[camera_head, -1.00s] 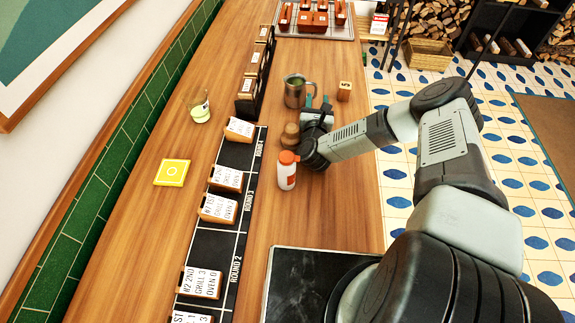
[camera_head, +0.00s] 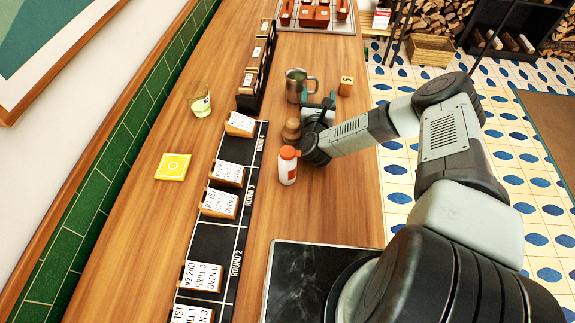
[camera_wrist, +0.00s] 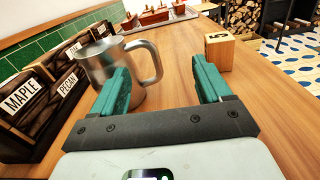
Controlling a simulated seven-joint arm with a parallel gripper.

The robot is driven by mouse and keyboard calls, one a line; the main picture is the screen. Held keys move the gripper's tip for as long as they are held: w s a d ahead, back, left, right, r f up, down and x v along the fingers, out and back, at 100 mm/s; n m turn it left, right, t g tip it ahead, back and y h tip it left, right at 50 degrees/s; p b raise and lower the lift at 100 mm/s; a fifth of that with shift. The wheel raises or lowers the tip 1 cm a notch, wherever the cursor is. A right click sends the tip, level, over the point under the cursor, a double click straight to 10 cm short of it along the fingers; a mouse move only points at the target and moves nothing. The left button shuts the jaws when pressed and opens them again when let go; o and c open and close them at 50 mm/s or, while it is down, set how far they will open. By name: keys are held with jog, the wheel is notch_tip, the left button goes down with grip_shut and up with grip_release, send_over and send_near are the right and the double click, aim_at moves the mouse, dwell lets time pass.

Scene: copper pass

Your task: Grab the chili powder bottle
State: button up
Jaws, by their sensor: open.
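A white bottle with an orange-red cap and an orange-red label (camera_head: 287,166) stands upright on the wooden counter in the head view. Its label is too small to read, so I cannot confirm that it is the chili powder. My gripper (camera_head: 319,99) is beyond it, pointing towards the far end of the counter. In the wrist view the green fingers of my gripper (camera_wrist: 163,78) are apart with nothing between them. The bottle does not show in the wrist view.
A steel mug (camera_wrist: 128,68) stands just ahead of my fingers, with a numbered wooden block (camera_wrist: 219,52) to its right. A round brown jar (camera_head: 292,130) stands beside my wrist. A row of ticket blocks on a black strip (camera_head: 233,151) lies left of the bottle.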

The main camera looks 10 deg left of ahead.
notch_tip(320, 180, up, 11)
jog(key=s+d+n+g+y, duration=0.2)
jog(key=s+n+g+y, duration=0.45)
jog(key=s, duration=0.95)
jog(key=s+d+n+g+y, duration=0.1)
jog(key=s+n+g+y, duration=0.2)
jog(key=s+n+y, duration=0.9)
jog(key=m+h, duration=0.3)
jog(key=m, duration=0.3)
send_near(295, 169)
jog(key=shift+w+a+r+n+y, duration=0.1)
jog(key=shift+w+a+n+y, duration=0.15)
jog(key=shift+w+a, duration=0.35)
jog(key=shift+w+a+f, duration=0.15)
jog(key=shift+f, duration=0.2)
jog(key=x, duration=1)
jog(key=shift+a, duration=0.25)
jog(key=c, duration=1.1)
